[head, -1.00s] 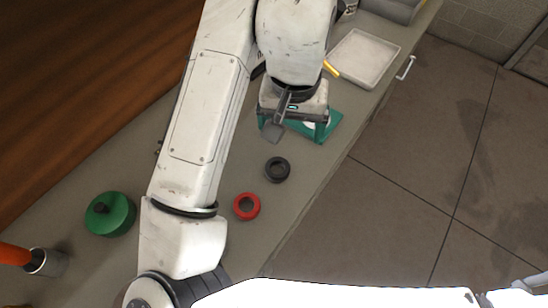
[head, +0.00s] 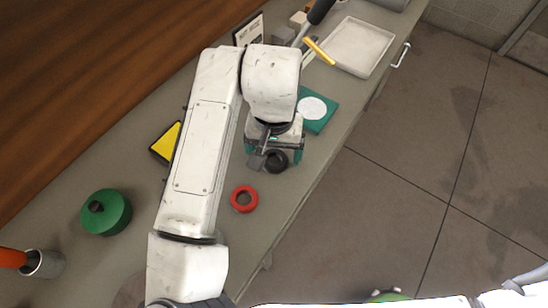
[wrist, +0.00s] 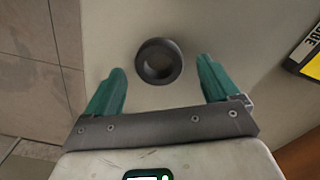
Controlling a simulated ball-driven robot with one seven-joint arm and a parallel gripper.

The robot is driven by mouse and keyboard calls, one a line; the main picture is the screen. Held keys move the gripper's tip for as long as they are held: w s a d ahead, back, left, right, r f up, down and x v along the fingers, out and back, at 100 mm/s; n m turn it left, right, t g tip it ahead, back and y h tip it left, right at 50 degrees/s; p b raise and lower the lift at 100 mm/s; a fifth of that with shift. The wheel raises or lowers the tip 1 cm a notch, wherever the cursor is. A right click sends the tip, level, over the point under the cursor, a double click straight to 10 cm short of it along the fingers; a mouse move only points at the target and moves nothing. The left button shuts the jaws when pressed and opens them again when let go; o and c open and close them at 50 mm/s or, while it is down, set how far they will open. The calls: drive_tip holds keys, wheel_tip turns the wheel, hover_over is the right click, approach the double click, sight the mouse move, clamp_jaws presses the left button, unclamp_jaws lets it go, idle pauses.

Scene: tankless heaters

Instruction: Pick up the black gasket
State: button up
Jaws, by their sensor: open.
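The black gasket (head: 276,161) is a dark ring lying flat on the grey counter, partly hidden by my gripper in the head view. In the wrist view the gasket (wrist: 159,61) lies ahead of the space between my two green fingers, near the middle, and neither finger appears to touch it. My gripper (wrist: 161,80) is open and empty. In the head view my gripper (head: 275,158) is over the counter right at the gasket; its height above the counter is hard to tell.
A red ring (head: 244,199) lies close by on the counter (head: 262,228). A green lidded pot (head: 106,212) stands at left. A teal square with a white disc (head: 313,107) and a pale tray (head: 356,47) lie farther back. A yellow-and-black item (head: 166,143) is beside my arm.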

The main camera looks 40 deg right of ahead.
drive_tip(key=shift+f, duration=0.55)
drive_tip(key=c, duration=1.2)
drive_tip(key=shift+o, duration=0.2)
drive_tip(key=shift+r, duration=0.1)
